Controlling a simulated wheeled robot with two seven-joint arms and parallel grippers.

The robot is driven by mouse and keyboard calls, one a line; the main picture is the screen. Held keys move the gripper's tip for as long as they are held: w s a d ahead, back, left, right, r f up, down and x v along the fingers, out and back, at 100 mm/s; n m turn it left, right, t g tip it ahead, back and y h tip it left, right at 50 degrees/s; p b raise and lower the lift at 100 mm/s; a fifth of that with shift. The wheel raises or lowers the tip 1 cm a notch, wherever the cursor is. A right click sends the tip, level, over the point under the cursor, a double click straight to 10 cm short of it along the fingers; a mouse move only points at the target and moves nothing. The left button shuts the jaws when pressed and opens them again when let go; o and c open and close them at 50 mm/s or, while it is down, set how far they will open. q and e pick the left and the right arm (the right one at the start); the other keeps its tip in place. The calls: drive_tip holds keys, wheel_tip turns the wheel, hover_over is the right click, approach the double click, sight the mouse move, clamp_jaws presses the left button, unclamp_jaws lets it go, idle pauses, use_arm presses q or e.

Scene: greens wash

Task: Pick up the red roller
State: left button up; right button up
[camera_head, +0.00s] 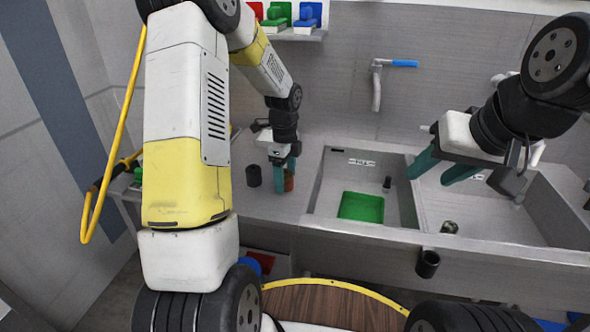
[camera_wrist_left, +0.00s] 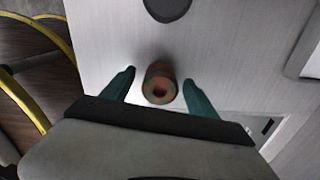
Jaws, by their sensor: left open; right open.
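The red roller (camera_head: 289,181) is a short reddish-brown cylinder standing on the metal counter left of the sink. My left gripper (camera_head: 284,172) is open and points down over it. In the left wrist view the roller (camera_wrist_left: 161,84) shows its hollow end and lies between the two teal fingers of the left gripper (camera_wrist_left: 160,88), with a gap on each side.
A dark cylinder (camera_head: 253,175) stands on the counter just left of the roller; a dark round shape (camera_wrist_left: 168,8) shows in the wrist view. The left basin (camera_head: 322,190) holds a green tray (camera_head: 361,206). A tap (camera_head: 377,85) is on the back wall.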

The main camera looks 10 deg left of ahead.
use_arm(q)
drive_tip(key=shift+f, duration=0.3)
clamp_jaws()
drive_tip(key=shift+r, duration=0.1)
